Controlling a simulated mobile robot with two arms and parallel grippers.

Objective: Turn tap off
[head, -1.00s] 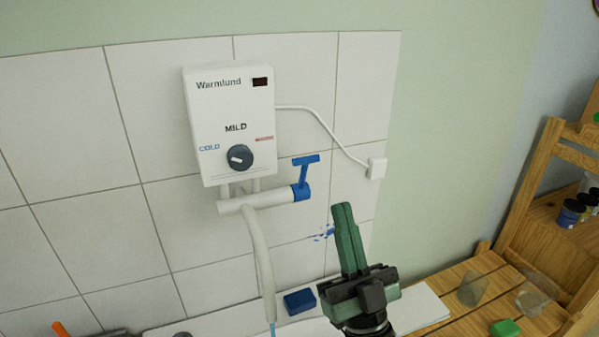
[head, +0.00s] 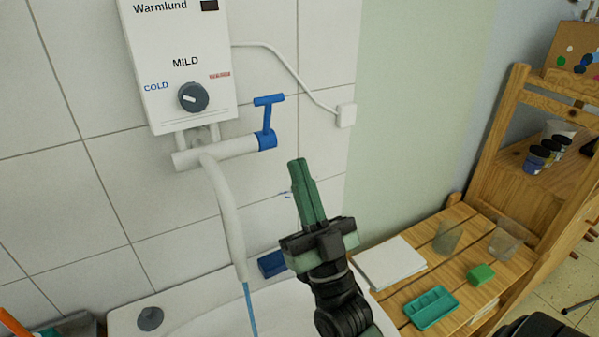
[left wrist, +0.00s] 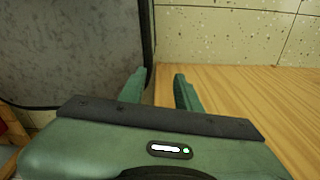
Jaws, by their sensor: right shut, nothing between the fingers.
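The tap (head: 267,122) has a blue T-shaped handle that stands upright at the right end of a white pipe under the white water heater (head: 180,62). A white spout hangs from the pipe, and a thin blue stream of water (head: 250,308) runs from it into the white basin (head: 190,318). My right gripper (head: 297,165) is shut and empty, pointing up, below and to the right of the handle and apart from it. My left gripper (left wrist: 158,82) shows in the left wrist view, open with nothing between its fingers.
A blue block (head: 271,264) sits on the basin's edge behind my right arm. A wooden slatted bench (head: 475,290) at the right holds white paper (head: 388,262), a teal tray (head: 431,307), a green block (head: 481,274) and clear cups. A white cable runs to a wall socket (head: 346,115).

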